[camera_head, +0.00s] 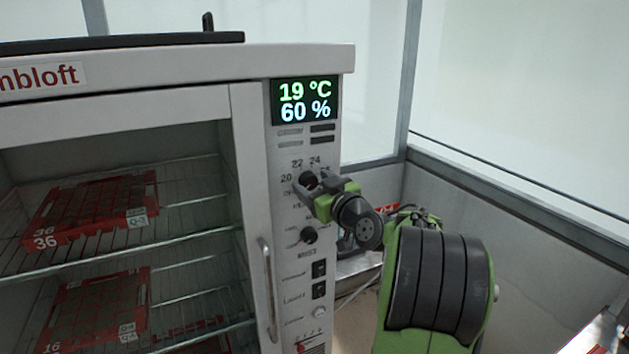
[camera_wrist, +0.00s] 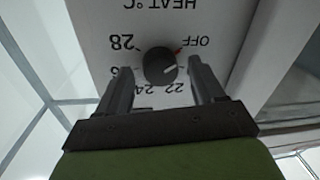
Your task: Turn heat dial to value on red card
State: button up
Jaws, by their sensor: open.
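The heat dial is a black round knob on the cabinet's front panel. It shows in the wrist view (camera_wrist: 156,62), upside down, under the label HEAT °C. In the head view my gripper (camera_head: 305,185) partly covers the dial (camera_head: 309,178). I cannot make out a red card with a readable value.
A display (camera_head: 305,101) above reads 19 °C and 60 %. A mist dial (camera_head: 309,235) and switches (camera_head: 319,269) sit below. The cabinet door handle (camera_head: 268,290) is to the left. Red trays (camera_head: 140,215) stand on wire shelves inside. Glass walls stand behind and right.

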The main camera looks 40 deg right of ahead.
jog(key=c, duration=1.1)
jog(key=shift+o, duration=0.2)
jog(key=m+b, duration=0.1)
jog(key=m, duration=0.3)
jog(key=shift+f+m+b, duration=0.15)
jog(key=shift+m+b, duration=0.15)
jog(key=shift+m, duration=0.1)
jog(key=m, duration=0.5)
jog(key=shift+m+t, duration=0.3)
jog(key=shift+t, duration=0.1)
jog(key=m+h+p, duration=0.1)
jog(key=m, duration=0.4)
jog(key=m+p, duration=0.2)
jog(key=m, duration=0.3)
jog(key=shift+f+h, duration=0.1)
jog(key=shift+h, duration=0.3)
jog(key=shift+m, duration=0.4)
